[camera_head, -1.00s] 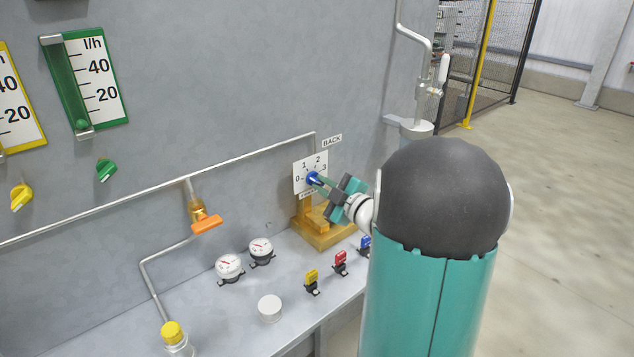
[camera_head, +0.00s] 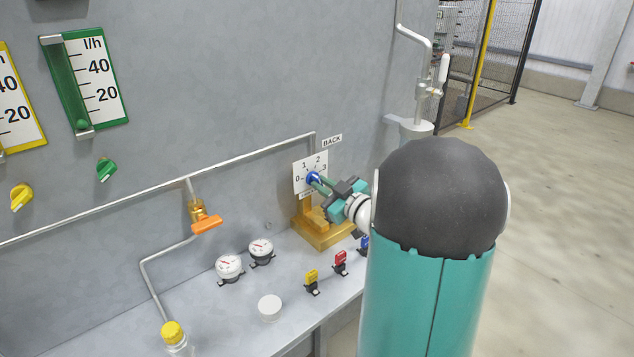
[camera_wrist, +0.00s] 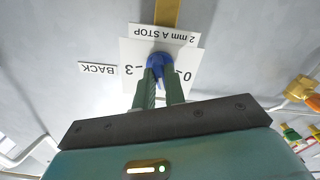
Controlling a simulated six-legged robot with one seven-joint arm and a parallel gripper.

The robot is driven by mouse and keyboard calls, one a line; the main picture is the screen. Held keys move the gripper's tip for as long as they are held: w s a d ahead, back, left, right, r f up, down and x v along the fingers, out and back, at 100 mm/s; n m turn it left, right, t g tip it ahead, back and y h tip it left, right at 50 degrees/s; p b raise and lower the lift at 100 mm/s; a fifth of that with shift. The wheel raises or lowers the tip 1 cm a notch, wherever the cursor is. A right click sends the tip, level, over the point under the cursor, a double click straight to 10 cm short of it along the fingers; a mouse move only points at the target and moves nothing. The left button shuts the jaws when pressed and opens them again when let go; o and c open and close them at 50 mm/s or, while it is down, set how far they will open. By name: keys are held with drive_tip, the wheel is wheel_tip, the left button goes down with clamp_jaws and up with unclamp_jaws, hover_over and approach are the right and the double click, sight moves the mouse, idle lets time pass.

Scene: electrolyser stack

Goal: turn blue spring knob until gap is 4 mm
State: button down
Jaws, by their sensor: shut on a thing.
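The blue knob (camera_head: 313,179) sits on a white dial plate (camera_head: 299,184) marked 0 to 3, above a yellow-brown stand (camera_head: 322,234). My gripper (camera_head: 317,181) reaches it from the right, shut on the knob. In the wrist view, the two green fingers (camera_wrist: 160,72) close on the blue knob (camera_wrist: 158,61); the picture is upside down there. A label reading "2 mm A STOP" (camera_wrist: 164,35) and a "BACK" label (camera_wrist: 98,69) are beside the dial. No spring gap can be made out, and the knob's pointer is hidden.
Two round gauges (camera_head: 262,251) and yellow, red and blue small valves (camera_head: 340,262) stand on the bench below. An orange-handled valve (camera_head: 206,223) hangs from the wall pipe. A tall pipe with a handle (camera_head: 420,90) rises behind my arm.

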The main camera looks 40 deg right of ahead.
drive_tip(key=m, duration=0.2)
drive_tip(key=shift+m, duration=0.4)
drive_tip(key=m, duration=0.4)
drive_tip(key=shift+m, duration=0.3)
drive_tip(key=shift+a+m, duration=0.1)
drive_tip(key=shift+m, duration=0.6)
drive_tip(key=c, duration=1.3)
unclamp_jaws()
drive_tip(key=shift+s, duration=0.1)
